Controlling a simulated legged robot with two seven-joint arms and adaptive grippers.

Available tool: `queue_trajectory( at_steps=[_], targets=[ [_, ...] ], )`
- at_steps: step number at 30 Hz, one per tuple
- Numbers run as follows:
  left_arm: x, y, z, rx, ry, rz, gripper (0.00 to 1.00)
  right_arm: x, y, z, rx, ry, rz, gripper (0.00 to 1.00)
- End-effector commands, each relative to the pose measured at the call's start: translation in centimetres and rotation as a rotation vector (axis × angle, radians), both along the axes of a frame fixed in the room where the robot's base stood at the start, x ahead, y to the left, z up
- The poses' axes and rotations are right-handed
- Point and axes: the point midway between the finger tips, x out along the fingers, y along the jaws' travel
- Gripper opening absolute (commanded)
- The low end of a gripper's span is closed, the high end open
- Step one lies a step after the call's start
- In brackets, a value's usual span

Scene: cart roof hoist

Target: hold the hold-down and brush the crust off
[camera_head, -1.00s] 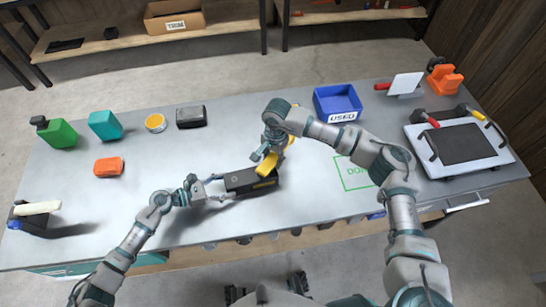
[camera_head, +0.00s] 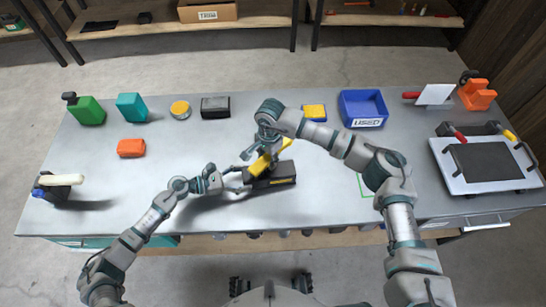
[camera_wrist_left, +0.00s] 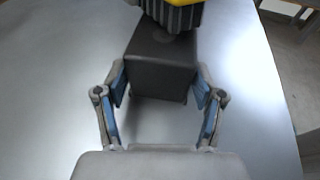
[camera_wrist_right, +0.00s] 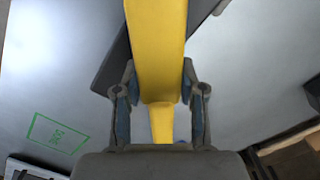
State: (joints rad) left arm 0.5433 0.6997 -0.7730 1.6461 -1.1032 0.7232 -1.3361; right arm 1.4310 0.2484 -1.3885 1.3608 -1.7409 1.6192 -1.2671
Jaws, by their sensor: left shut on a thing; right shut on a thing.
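The hold-down, a black block (camera_head: 280,176) with a yellow mark on its front, lies on the bench. My left gripper (camera_head: 238,177) is shut on its left end; the left wrist view shows the block (camera_wrist_left: 160,68) between the fingers. My right gripper (camera_head: 267,150) is shut on a yellow brush (camera_head: 260,163), tilted over the hold-down's left part. The right wrist view shows the yellow handle (camera_wrist_right: 156,45) between the fingers. In the left wrist view the dark bristles (camera_wrist_left: 172,17) are at the block's top face. I cannot make out the crust clearly.
A blue USED bin (camera_head: 364,108) and a yellow-topped block (camera_head: 314,112) stand behind my right arm. A white board with a black pad (camera_head: 484,162) is at the right. Green (camera_head: 87,111), teal (camera_head: 132,107) and orange (camera_head: 131,148) items stand at the left.

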Motion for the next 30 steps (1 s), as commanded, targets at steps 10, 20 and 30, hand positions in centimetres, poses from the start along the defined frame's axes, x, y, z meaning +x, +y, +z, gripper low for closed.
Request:
queue_trajectory(
  at_steps=[10,20,30],
  targets=[
    [0.0,0.0,0.1,0.000,-0.001,0.000,0.35,0.0,-0.1,4.9,0.001,-0.004,0.000,0.12],
    [0.0,0.0,0.1,0.000,0.000,0.000,0.35,0.0,-0.1,7.8,0.001,-0.004,0.001,0.12],
    [0.0,0.0,0.0,0.000,0.000,0.000,0.35,0.0,-0.1,8.4,0.001,-0.004,0.001,0.12]
  ],
)
